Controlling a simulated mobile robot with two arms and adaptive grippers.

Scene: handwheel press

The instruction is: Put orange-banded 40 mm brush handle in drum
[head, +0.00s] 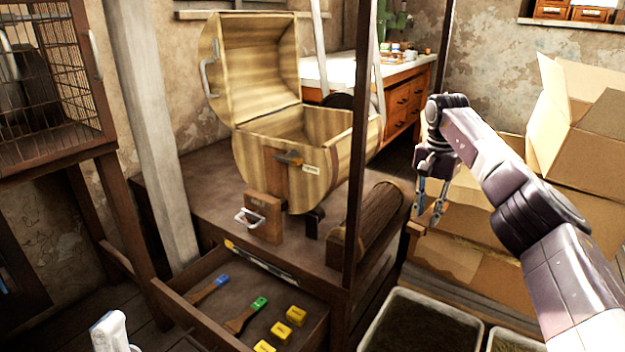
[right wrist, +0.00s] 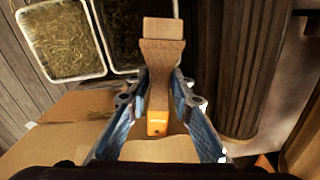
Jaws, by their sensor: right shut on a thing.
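My right gripper (head: 430,205) is raised to the right of the drum, above the boxes. In the right wrist view it is shut on a wooden brush handle (right wrist: 158,85) with an orange band (right wrist: 157,124) at its near end. The handle is hard to make out in the head view. The drum (head: 330,185), a striped wooden barrel chest, stands on the bench with its lid (head: 258,65) swung open. The part of its inside that shows looks empty; its floor is hidden. My left gripper is not clearly seen.
The open drawer (head: 178,312) holds a blue-banded brush (head: 210,288), a green-banded brush (head: 247,314) and yellow blocks (head: 296,315). A dark post (head: 356,150) stands between drum and gripper. A log (head: 375,222) lies beside the drum. Cardboard boxes (head: 585,145) fill the right.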

